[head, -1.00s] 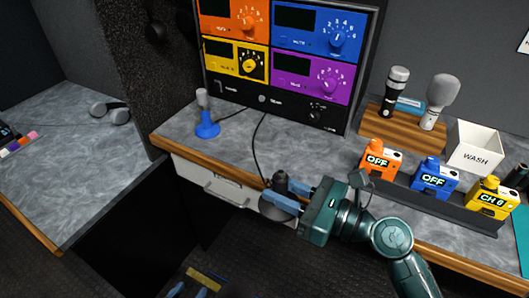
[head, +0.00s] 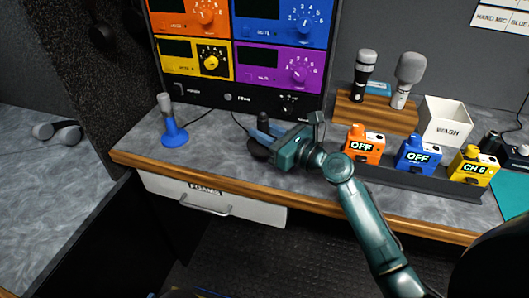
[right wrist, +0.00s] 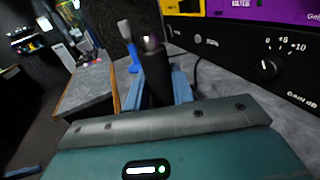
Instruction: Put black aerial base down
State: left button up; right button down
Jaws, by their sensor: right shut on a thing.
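The black aerial base (head: 258,150) is over the grey counter, below the rack of coloured units. My right gripper (head: 264,137) is shut on it and partly hides it in the head view. In the right wrist view its dark upright stem (right wrist: 157,78) stands between my blue fingers, with a rounded grey tip. Its round foot shows low beside the gripper in the head view; I cannot tell whether it touches the counter. A cable runs near it. My left gripper is not in view.
A blue aerial base (head: 174,132) stands to the left on the counter (head: 222,160). Orange (head: 364,146), blue (head: 417,155) and yellow (head: 473,168) packs sit in a dark rack to the right. Behind are two microphones (head: 405,85) and the WASH box (head: 445,122). Below is a drawer (head: 240,207).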

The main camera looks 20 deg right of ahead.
aim_at(265, 148)
notch_tip(265, 148, down, 4)
jog(key=shift+f+b, duration=0.15)
jog(key=shift+b, duration=0.8)
jog(key=shift+f, duration=0.25)
jog(key=c, duration=1.6)
grip_release()
jog(key=shift+f, duration=0.2)
jog(key=shift+c, duration=0.2)
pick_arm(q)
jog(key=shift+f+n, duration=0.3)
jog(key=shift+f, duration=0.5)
pick_arm(e)
jog(key=o, duration=0.5)
jog(key=shift+c, duration=0.2)
jog(key=shift+r, duration=0.1)
jog(key=shift+s+r, duration=0.1)
jog(key=v, duration=1)
jog(key=shift+s+d+b, duration=0.15)
jog(key=shift+s+b, duration=0.1)
jog(key=shift+b, duration=0.15)
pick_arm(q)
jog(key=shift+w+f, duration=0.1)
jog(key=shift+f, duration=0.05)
pick_arm(e)
jog(key=shift+s+d, duration=0.35)
jog(key=shift+s, duration=0.15)
